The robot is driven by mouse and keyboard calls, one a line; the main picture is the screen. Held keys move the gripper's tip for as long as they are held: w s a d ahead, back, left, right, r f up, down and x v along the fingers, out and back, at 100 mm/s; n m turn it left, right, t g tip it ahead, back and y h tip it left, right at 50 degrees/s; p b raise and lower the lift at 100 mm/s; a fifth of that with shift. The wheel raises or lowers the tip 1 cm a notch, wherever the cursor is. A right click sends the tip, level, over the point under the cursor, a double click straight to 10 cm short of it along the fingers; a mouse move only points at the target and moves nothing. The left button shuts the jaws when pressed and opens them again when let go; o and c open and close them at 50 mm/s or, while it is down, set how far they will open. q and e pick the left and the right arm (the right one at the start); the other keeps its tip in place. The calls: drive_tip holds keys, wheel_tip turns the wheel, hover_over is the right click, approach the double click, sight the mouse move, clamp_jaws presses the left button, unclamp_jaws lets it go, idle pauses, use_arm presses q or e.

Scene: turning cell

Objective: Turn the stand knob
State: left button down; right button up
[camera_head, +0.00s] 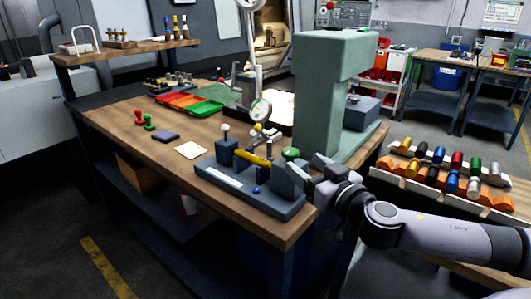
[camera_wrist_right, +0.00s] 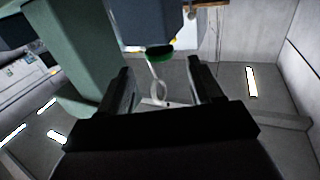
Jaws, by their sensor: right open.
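A dark grey measuring stand (camera_head: 250,188) sits near the front right corner of the wooden bench. It carries a yellow cylinder (camera_head: 252,159), a dial gauge (camera_head: 260,110) and a green knob (camera_head: 291,154) at its right end. My right gripper (camera_head: 309,166) is open and empty, just right of the green knob. In the right wrist view the green knob (camera_wrist_right: 160,54) shows ahead, between and slightly beyond the fingertips of my right gripper (camera_wrist_right: 158,68). I see no contact. My left gripper is not in view.
A tall green column (camera_head: 325,105) stands close behind the stand. A rack of colored cylinders (camera_head: 455,165) stands at right. The front left of the bench is clear.

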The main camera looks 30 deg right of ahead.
sight(295, 155)
drive_tip(key=shift+w+r, duration=0.15)
drive_tip(key=shift+w+d+p, duration=0.1)
drive_tip(key=shift+w+p, duration=0.2)
drive_tip(key=shift+w, duration=0.25)
drive_tip(key=w+p, duration=0.1)
drive_tip(key=w, duration=0.2)
drive_tip(key=shift+w, duration=0.3)
drive_tip(key=shift+w+p, duration=0.45)
drive_tip(key=shift+w, duration=0.65)
drive_tip(key=c, duration=1)
